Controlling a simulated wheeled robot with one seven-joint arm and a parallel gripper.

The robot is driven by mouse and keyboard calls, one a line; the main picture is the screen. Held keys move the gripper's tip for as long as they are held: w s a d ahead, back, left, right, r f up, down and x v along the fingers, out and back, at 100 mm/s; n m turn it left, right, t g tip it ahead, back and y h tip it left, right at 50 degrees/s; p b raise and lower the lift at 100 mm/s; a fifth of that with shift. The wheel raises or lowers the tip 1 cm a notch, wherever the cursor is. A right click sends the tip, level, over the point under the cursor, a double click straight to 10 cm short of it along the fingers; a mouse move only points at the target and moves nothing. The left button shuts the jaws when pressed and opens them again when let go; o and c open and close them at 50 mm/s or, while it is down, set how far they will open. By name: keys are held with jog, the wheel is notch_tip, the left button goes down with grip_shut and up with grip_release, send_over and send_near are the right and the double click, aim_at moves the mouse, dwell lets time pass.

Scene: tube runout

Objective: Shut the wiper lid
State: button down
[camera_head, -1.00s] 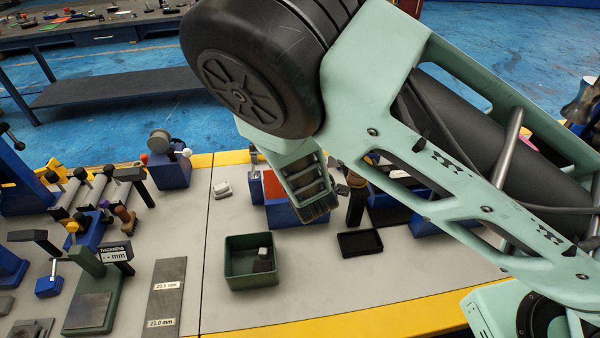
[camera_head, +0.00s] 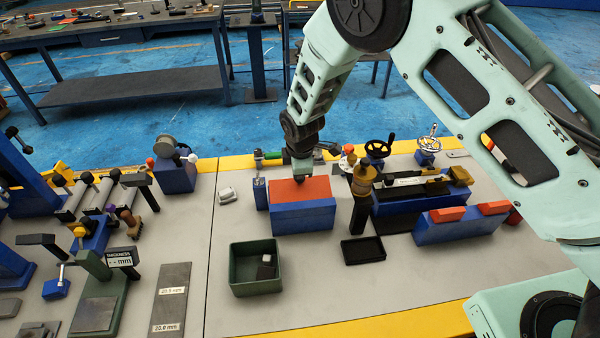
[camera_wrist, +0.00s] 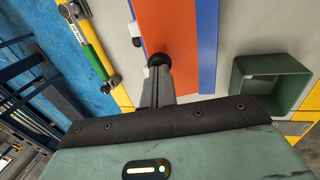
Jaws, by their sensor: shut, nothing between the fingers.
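A blue box (camera_head: 304,217) with an orange lid (camera_head: 300,190) stands at the middle back of the bench; I take this orange panel to be the wiper lid. It covers the top of the box, and I cannot tell whether it lies fully flat. My gripper (camera_head: 302,181) points down at the lid's back edge, closed and empty. In the wrist view the shut fingers (camera_wrist: 160,62) overlap the left edge of the orange lid (camera_wrist: 180,45), with a blue strip of the box beyond. A round black tip shows at the fingers; contact is unclear.
A green bin (camera_head: 233,270) with a small block inside stands in front. A black tray (camera_head: 344,254), a brass-topped post (camera_head: 361,205) and a blue fixture with orange pads (camera_head: 445,229) are to the right. A small white block (camera_head: 227,196) lies left.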

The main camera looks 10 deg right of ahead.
jog(key=shift+w+f+b, duration=1)
jog(key=shift+w+b, duration=0.2)
jog(key=shift+b, duration=0.15)
jog(key=shift+r, duration=0.1)
jog(key=w+r+v, duration=0.1)
jog(key=w+v, duration=0.2)
jog(key=v, duration=1)
jog(key=s+r+m+g, duration=0.1)
jog(key=s+r+m, duration=0.3)
jog(key=s, duration=0.5)
jog(key=s+d+r+m, duration=0.1)
jog(key=s+d+m, duration=0.1)
jog(key=s, duration=0.7)
jog(key=s+d+r+m+g, duration=0.1)
jog(key=s+d+r+m, duration=0.1)
jog(key=s, duration=0.8)
jog(key=s+d+r+m, duration=0.2)
jog(key=s, duration=0.7)
jog(key=shift+s+d+r+g+y, duration=0.2)
jog(key=shift+s+d+g+y, duration=0.1)
jog(key=shift+s+d+g, duration=0.1)
